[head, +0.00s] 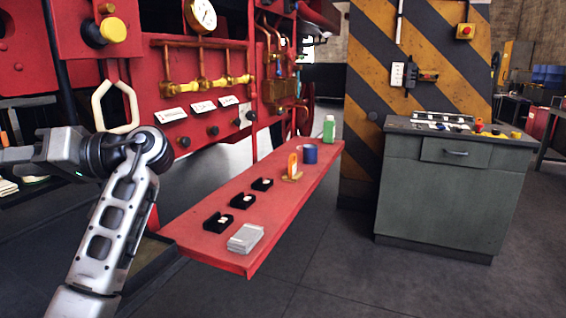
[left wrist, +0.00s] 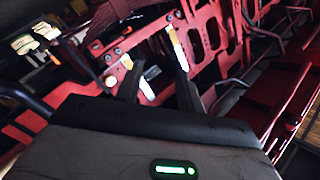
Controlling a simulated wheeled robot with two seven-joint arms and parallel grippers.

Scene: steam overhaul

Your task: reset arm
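My left arm comes in from the bottom left of the head view. It bends at a dark joint, and its forearm leaves the picture at the left edge, so its gripper is outside that view. In the left wrist view my left gripper (left wrist: 152,60) shows two dark fingers with pale tips. They stand apart, and I see nothing held between them. Dark red machine framework (left wrist: 215,35) lies beyond the fingers. My right arm and right gripper are in neither view.
A red machine (head: 205,70) with gauge and pipes stands beside the left arm. A red shelf (head: 205,242) holds black trays (head: 218,222), a grey box (head: 245,238), a blue mug (head: 310,153) and a green bottle (head: 329,128). A grey cabinet (head: 440,200) stands right; the floor between is clear.

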